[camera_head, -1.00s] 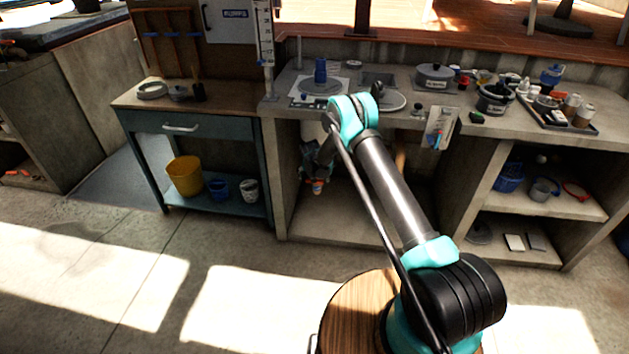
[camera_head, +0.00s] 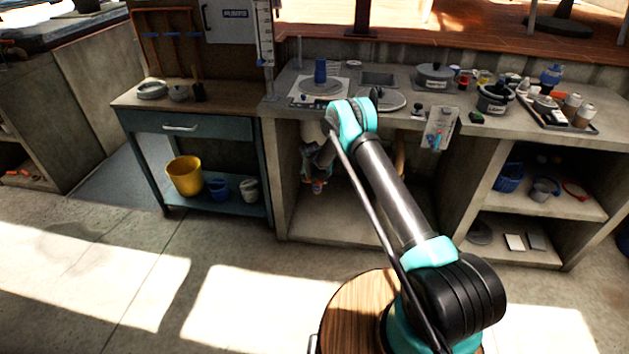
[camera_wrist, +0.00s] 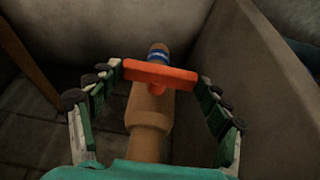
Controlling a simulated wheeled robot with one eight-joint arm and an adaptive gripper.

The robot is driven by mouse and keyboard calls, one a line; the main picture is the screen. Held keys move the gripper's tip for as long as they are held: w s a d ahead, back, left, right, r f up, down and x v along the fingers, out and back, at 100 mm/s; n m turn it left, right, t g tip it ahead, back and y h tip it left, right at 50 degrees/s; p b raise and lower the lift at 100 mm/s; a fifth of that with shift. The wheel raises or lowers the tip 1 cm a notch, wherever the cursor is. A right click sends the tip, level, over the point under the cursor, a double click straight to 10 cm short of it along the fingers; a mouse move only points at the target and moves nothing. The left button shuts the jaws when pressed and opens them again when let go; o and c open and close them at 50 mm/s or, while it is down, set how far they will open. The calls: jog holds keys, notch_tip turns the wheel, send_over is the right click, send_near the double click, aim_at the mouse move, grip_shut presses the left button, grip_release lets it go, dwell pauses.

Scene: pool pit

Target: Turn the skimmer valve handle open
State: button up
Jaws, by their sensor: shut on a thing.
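The orange valve handle (camera_wrist: 160,73) is a flat bar lying crosswise over a beige pipe (camera_wrist: 150,112) in the wrist view, slightly tilted. A blue band (camera_wrist: 158,56) shows on the pipe just beyond it. My gripper (camera_wrist: 161,77) has one jointed finger at each end of the bar, and the fingertips are shut on it. In the head view my gripper (camera_head: 312,165) is small and dark under the counter, with a little orange showing at its lower end.
The concrete counter (camera_head: 270,107) stands above the open bay where my gripper is. Concrete walls (camera_wrist: 262,85) close in on the right in the wrist view. A blue workbench (camera_head: 230,127) with a yellow bucket (camera_head: 184,177) stands to the left. The floor in front is clear.

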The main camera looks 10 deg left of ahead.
jog(key=shift+a+h, duration=0.3)
jog(key=shift+h, duration=0.3)
jog(key=shift+n+h, duration=0.3)
jog(key=shift+h, duration=0.5)
jog(key=o, duration=1.1)
jog(key=shift+o, duration=0.2)
jog(key=v, duration=1.2)
jog(key=shift+c, duration=0.6)
